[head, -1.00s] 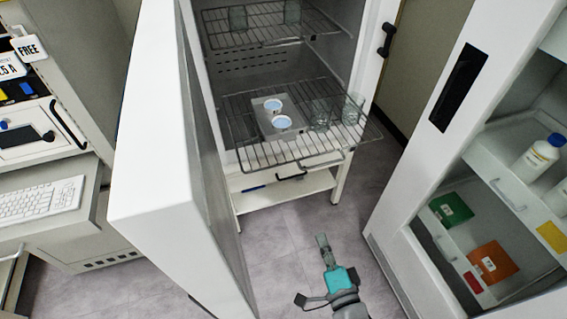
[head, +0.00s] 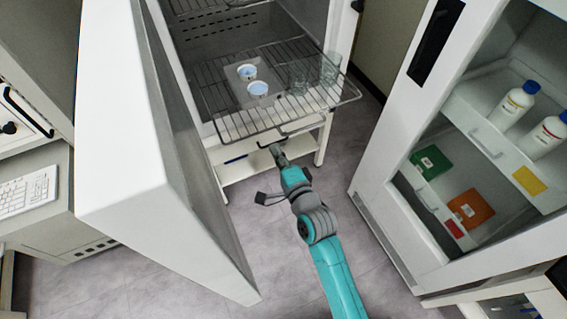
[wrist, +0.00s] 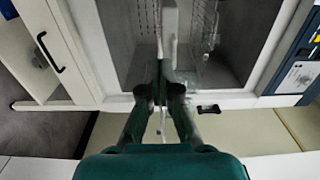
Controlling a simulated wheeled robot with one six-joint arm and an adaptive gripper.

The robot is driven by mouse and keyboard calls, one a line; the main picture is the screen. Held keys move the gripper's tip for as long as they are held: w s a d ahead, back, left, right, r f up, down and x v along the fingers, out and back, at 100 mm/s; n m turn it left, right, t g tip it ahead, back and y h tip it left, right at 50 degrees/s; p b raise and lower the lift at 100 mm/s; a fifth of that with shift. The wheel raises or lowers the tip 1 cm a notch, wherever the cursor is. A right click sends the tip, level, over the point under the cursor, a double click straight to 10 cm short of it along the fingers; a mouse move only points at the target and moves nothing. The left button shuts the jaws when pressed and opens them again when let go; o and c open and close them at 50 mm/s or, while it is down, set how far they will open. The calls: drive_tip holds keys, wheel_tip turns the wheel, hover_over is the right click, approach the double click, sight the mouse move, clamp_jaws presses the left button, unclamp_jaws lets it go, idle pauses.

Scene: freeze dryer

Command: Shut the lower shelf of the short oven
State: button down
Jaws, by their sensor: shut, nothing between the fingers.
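The short oven (head: 205,120) stands open at the centre of the head view. Its lower shelf (head: 225,128), a wire rack, sticks out past the oven's front. A flat tray with two white cups of blue contents (head: 258,89) and clear glass beakers (head: 328,70) stand on it. My gripper (head: 276,150) is shut and empty, just in front of and below the shelf's front edge, close to a dark handle (head: 290,137). Whether it touches the shelf or handle I cannot tell. In the wrist view my shut fingers (wrist: 160,82) point at the oven.
The oven's open white door (head: 120,150) stands left of my arm. A white cabinet (head: 400,140) with bottles and boxes stands on the right. A keyboard (head: 25,192) lies on a bench at far left.

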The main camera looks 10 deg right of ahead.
drive_tip(key=shift+x, duration=2.6)
